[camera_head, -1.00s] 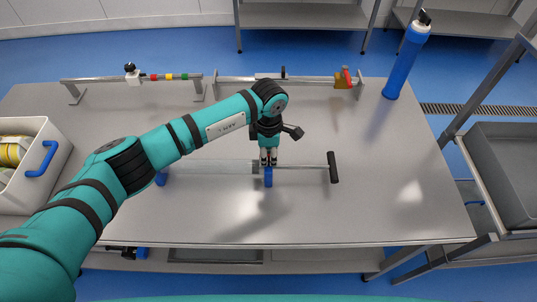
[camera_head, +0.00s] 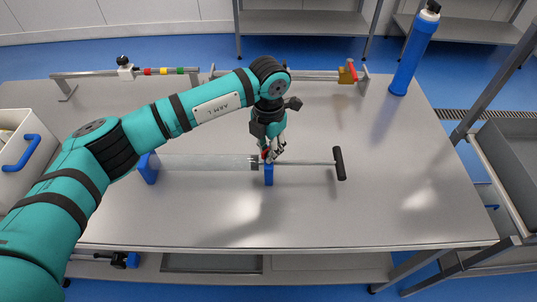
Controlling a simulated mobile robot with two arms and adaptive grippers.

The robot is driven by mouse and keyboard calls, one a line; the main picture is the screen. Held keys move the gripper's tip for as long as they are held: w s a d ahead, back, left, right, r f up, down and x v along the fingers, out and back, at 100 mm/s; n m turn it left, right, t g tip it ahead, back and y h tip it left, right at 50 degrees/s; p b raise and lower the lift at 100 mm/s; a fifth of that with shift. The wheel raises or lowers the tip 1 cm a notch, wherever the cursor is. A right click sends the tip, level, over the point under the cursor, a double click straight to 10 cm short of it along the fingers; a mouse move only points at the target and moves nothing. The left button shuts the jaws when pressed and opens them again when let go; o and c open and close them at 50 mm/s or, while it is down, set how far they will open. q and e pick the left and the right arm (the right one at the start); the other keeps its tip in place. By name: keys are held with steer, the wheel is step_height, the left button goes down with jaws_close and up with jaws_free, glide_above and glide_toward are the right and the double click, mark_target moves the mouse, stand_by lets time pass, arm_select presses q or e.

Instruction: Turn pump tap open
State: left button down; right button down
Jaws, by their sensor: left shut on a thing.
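The pump lies across the table, with a clear barrel (camera_head: 205,163), blue supports (camera_head: 269,175) and a rod ending in a black T-handle (camera_head: 340,163). My left gripper (camera_head: 270,153) points down at the barrel's right end, just above the blue support. My right gripper is not in view.
A rail with a black knob and coloured marks (camera_head: 164,71) and a second rail with a yellow-red piece (camera_head: 347,73) stand behind. The table's front right is clear.

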arm_select(q)
steer(key=n+b, duration=0.3)
steer(key=n, duration=0.1)
steer(key=shift+f, duration=0.15)
steer(key=shift+r+n+b, duration=0.2)
steer(key=shift+n+b, duration=1.2)
steer(key=shift+n, duration=0.6)
steer(key=c, duration=1.2)
jaws_free()
steer(key=shift+c, duration=0.2)
step_height(320, 180, up, 12)
